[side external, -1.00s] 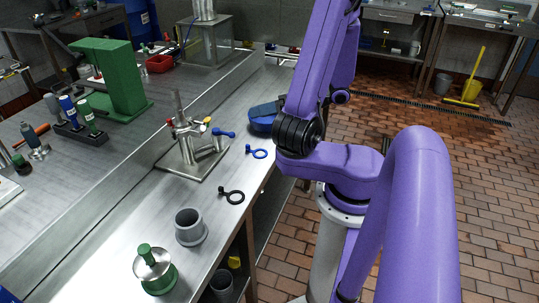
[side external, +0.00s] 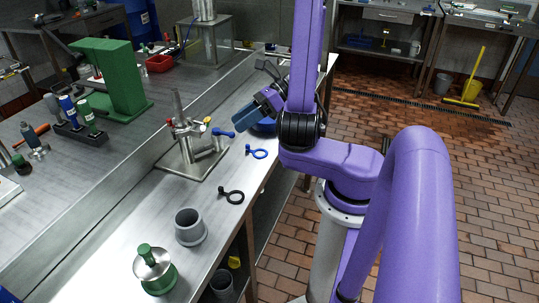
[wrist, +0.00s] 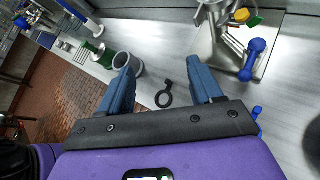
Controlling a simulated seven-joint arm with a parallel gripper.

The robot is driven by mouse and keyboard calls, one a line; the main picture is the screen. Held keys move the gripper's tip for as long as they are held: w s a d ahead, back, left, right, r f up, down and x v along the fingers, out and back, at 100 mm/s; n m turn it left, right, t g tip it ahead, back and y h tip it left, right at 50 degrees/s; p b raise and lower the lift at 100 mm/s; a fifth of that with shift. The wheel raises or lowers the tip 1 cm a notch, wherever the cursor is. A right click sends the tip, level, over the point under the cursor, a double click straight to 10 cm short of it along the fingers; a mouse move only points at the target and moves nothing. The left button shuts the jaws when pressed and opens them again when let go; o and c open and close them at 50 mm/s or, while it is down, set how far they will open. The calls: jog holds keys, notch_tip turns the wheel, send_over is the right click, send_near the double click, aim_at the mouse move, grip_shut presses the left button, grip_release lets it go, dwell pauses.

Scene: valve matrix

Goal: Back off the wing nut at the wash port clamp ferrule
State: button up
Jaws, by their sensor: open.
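The steel valve assembly (side external: 186,130) stands upright on a flat plate on the bench in the side view. It carries a blue handle (side external: 224,133) and small yellow and red parts. In the wrist view the assembly (wrist: 222,30) is at the upper right, with its blue handle (wrist: 254,60). I cannot make out which small part is the wing nut or the wash port clamp ferrule. My gripper (wrist: 160,68) is open and empty, its blue fingers spread above the bench.
A black ring with a tab (side external: 231,196) and a blue one (side external: 256,152) lie on the bench near its edge. A grey cup (side external: 191,227) and a green-based part (side external: 154,270) stand at the front. A green stand (side external: 112,78) is on the left.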

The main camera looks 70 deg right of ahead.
jog(key=s+a+r+m+g+h, duration=0.1)
jog(key=s+a+m+g+h, duration=0.3)
jog(key=m, duration=1.1)
jog(key=s+a+r+m+g+h, duration=0.1)
jog(key=s+a+m+g+h, duration=0.3)
jog(key=s+a+m, duration=0.4)
jog(key=shift+s+a+m+g+h, duration=0.35)
jog(key=shift+a+m+g, duration=0.4)
jog(key=shift+m, duration=2.85)
jog(key=shift+a+r, duration=0.15)
